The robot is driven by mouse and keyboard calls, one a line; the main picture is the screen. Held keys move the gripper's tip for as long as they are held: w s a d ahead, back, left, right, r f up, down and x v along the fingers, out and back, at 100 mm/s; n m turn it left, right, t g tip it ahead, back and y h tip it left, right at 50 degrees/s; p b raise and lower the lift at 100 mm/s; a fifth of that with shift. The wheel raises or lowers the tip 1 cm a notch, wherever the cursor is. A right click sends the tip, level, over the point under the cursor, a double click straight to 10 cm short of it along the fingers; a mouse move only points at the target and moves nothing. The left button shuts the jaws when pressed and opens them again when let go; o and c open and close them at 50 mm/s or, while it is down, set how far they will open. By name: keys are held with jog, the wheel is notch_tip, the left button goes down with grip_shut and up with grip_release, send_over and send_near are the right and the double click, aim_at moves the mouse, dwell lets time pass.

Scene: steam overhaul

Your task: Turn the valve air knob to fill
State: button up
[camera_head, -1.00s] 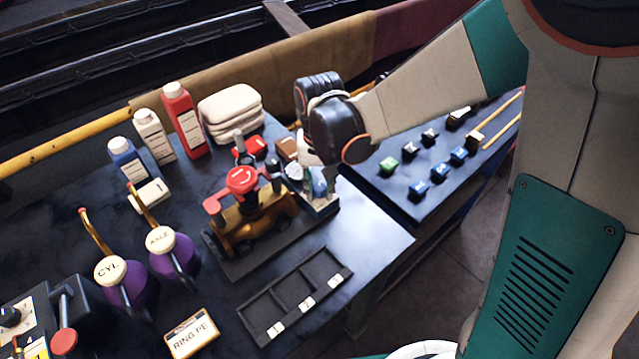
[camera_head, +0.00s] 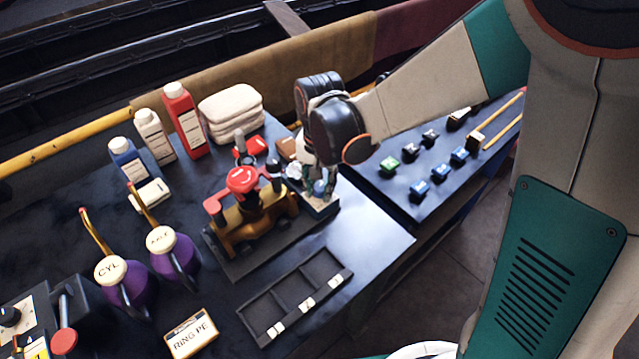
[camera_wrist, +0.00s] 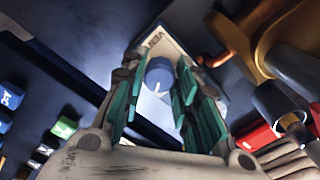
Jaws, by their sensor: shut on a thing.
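The valve air knob (camera_wrist: 159,74) is a round blue knob with a white pointer line, on a pale plate (camera_wrist: 166,42) lettered VENT at its far end in the wrist view. The pointer line slants toward the lower left there; a fill mark cannot be made out. My gripper (camera_wrist: 161,84) has its teal fingers on either side of the knob and is shut on it. In the head view my gripper (camera_head: 318,178) reaches down over the small valve box (camera_head: 322,209) at the right end of the bench. The knob (camera_head: 320,187) shows partly there between the fingers.
A brass engine model (camera_head: 250,222) with a red knob stands close left of the box. A black divided tray (camera_head: 297,296) lies in front. Bottles (camera_head: 182,120) and folded cloths (camera_head: 231,110) stand behind. A second table (camera_head: 440,165) with small coloured blocks is at the right.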

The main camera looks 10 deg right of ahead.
jog(key=o, duration=1.1)
jog(key=shift+c, duration=0.2)
jog(key=shift+n, duration=0.3)
